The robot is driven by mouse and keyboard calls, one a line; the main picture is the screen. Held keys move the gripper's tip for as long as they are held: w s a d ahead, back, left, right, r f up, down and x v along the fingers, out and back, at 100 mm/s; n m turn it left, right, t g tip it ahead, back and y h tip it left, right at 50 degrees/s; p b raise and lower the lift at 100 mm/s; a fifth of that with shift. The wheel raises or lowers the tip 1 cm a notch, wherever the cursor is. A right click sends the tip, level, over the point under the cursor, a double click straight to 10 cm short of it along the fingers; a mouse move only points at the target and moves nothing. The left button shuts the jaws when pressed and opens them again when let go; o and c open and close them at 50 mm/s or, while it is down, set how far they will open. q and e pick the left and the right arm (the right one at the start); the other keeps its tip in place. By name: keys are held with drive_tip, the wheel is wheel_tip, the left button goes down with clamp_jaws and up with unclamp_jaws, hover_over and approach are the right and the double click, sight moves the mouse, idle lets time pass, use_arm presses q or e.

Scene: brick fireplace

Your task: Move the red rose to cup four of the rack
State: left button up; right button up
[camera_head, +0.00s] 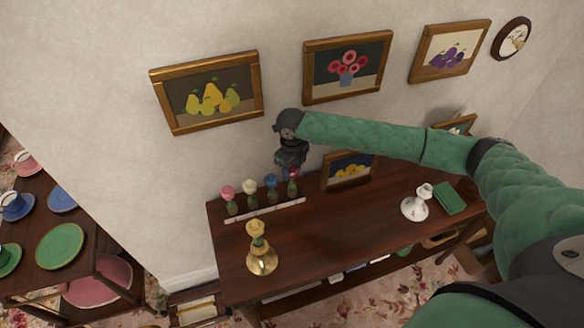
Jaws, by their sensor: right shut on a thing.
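My right gripper (290,166) hangs down over the right end of the rack and is shut on the red rose (293,174). Only a little red shows beneath the fingers, with a green part under it. The rack (265,210) is a long row with a pale strip along its front, on the dark wooden table. From the left it holds a pink rose (228,192), a white rose (249,187) and a blue rose (271,181). The red rose is at the fourth place; I cannot tell whether its stem is inside the cup. My left gripper is not in view.
A yellow rose (256,228) stands in a brass holder (261,261) at the table's front left. A framed picture (348,171) leans behind. The table's middle (340,225) is clear.

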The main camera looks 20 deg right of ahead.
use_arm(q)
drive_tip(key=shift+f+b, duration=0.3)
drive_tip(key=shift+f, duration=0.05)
use_arm(e)
drive_tip(key=shift+f, duration=0.85)
drive_tip(key=o, duration=0.9)
drive_tip(key=shift+r, duration=0.15)
wheel_tip(320, 180, up, 6)
drive_tip(key=b, duration=0.3)
drive_tip(key=shift+r, duration=0.1)
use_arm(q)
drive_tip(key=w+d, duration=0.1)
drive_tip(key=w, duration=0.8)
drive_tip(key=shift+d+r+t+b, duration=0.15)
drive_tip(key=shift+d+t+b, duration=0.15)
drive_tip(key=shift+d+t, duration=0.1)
use_arm(e)
drive_tip(key=shift+r, duration=0.65)
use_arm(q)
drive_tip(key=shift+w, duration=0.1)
